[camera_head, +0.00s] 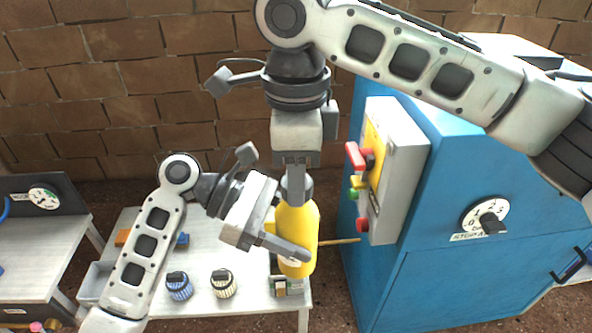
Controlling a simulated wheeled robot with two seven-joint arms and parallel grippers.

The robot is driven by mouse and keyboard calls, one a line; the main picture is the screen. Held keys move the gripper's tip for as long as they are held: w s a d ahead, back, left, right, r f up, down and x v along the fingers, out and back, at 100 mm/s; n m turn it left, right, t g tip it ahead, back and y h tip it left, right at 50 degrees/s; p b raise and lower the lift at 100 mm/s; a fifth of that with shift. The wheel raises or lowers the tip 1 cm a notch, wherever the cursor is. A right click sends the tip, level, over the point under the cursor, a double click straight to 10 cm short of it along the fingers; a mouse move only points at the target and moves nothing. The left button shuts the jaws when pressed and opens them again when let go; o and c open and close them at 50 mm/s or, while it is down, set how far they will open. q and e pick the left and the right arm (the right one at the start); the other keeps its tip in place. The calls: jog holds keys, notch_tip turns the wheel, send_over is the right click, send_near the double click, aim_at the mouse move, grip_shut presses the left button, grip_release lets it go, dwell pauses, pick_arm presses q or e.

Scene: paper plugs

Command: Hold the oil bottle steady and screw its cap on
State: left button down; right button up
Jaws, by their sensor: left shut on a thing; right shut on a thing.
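The yellow oil bottle (304,225) stands upright at the right side of the white table (255,303). My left gripper (283,246) comes in from the left and is shut on the bottle's body. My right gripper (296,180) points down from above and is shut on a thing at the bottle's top. A grey cap (308,186) shows partly beside its fingers, at the bottle's neck. The fingers hide much of the cap, so I cannot tell how far it is seated.
A blue jar (179,287) and a cream jar (223,284) with dark tops stand at the front. A large blue cabinet (420,260) with a grey switch box (398,180) stands close on the right. Another table (30,262) is at the left.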

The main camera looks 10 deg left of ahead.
jog(key=shift+m, duration=0.5)
jog(key=o, duration=0.9)
jog(key=shift+o, duration=0.2)
jog(key=shift+r, duration=2.3)
jog(key=shift+c, duration=0.3)
